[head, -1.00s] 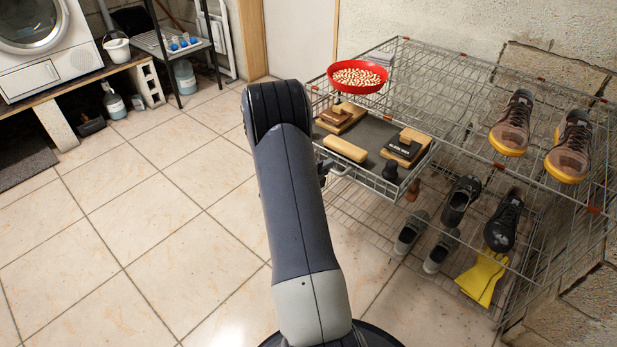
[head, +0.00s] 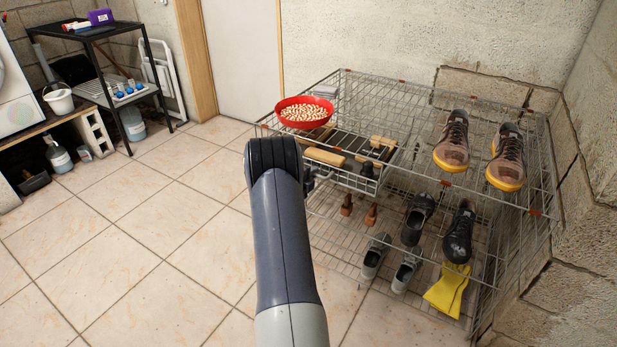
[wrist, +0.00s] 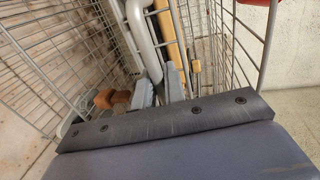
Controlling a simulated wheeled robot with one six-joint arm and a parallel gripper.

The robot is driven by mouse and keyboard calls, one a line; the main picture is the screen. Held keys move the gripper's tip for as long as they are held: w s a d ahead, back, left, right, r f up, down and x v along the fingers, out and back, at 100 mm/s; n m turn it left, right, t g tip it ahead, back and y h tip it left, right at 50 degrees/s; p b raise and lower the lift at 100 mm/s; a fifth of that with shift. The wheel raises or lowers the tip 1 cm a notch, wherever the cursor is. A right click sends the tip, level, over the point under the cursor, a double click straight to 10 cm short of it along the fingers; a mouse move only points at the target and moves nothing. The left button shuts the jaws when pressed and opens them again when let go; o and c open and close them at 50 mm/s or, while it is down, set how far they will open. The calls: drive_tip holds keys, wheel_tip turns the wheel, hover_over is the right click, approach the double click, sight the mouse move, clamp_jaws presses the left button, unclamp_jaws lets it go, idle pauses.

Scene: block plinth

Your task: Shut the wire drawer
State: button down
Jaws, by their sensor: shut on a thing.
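Wooden brushes (head: 324,157) lie inside on a dark liner. My gripper (head: 311,181) is at the left part of the drawer front, mostly hidden behind my arm in the head view. In the wrist view my gripper (wrist: 160,88) has its grey fingers closed at the grey drawer handle (wrist: 142,38). The exact grip is partly hidden by the dark wrist edge.
A red bowl (head: 304,112) of pale pieces stands on the rack's top (head: 385,104), left of brown shoes (head: 452,142). Rough blocks (head: 565,262) bound the right. Tiled floor (head: 130,220) at left is clear.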

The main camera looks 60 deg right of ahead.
drive_tip(key=shift+d+r, duration=0.1)
drive_tip(key=shift+r, duration=0.05)
drive_tip(key=c, duration=1.6)
unclamp_jaws()
drive_tip(key=shift+d, duration=0.15)
drive_tip(key=v, duration=0.3)
drive_tip(key=p+v, duration=0.1)
drive_tip(key=v, duration=0.3)
drive_tip(key=p+v, duration=0.1)
drive_tip(key=v, duration=0.2)
drive_tip(key=shift+a, duration=0.45)
drive_tip(key=b+x, duration=0.2)
drive_tip(key=x, duration=0.8)
drive_tip(key=shift+d+f, duration=0.2)
drive_tip(key=shift+d, duration=0.1)
drive_tip(key=shift+a, duration=0.4)
